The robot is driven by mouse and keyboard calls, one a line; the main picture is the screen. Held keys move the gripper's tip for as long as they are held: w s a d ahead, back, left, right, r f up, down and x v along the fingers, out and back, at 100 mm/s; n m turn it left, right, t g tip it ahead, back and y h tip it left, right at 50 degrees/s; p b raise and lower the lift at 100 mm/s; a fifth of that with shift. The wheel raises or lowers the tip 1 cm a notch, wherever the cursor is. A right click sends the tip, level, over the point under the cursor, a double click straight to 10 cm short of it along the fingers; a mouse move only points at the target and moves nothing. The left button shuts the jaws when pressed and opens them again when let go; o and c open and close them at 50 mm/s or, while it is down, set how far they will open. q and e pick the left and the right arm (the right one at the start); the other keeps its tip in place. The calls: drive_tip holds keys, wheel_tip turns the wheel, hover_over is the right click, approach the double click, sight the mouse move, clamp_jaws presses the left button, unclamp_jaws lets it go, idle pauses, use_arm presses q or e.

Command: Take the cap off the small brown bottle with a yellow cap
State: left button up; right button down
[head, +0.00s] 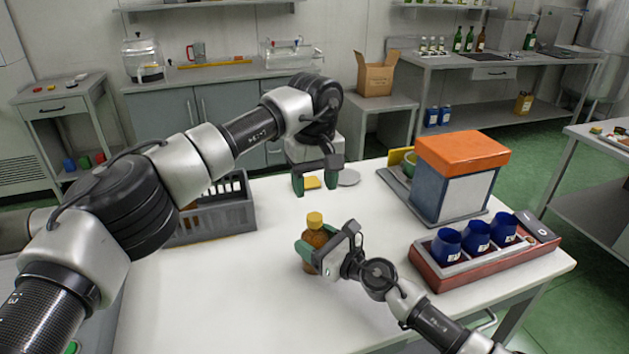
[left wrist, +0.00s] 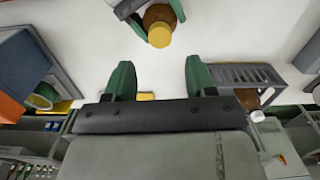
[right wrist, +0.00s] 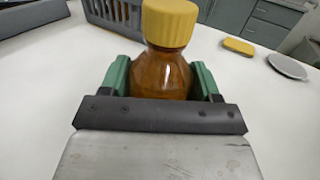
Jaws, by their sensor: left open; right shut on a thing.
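The small brown bottle (head: 316,237) stands upright on the white table, with its yellow cap (head: 315,219) on top. My right gripper (head: 318,254) is shut around the bottle's body, below the cap. In the right wrist view the bottle (right wrist: 162,72) sits between the green fingers and its ribbed yellow cap (right wrist: 170,22) is in place. My left gripper (head: 318,182) is open and empty above the table, behind the bottle. In the left wrist view the cap (left wrist: 159,35) and part of the bottle (left wrist: 160,14) show beyond the open fingers (left wrist: 157,78).
A grey crate (head: 215,216) stands left of the bottle. A yellow sponge-like block (head: 312,183) and a grey disc (head: 349,178) lie behind. An orange-topped box (head: 462,150) and a red tray (head: 480,268) with blue cups (head: 476,235) are at right. The table's front is clear.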

sight(314, 216)
use_arm(q)
drive_tip(key=shift+f+m, duration=0.2)
drive_tip(key=shift+m, duration=0.2)
use_arm(e)
drive_tip(key=shift+f, duration=0.1)
use_arm(q)
wheel_tip(314, 216, down, 8)
drive_tip(key=shift+r, duration=0.2)
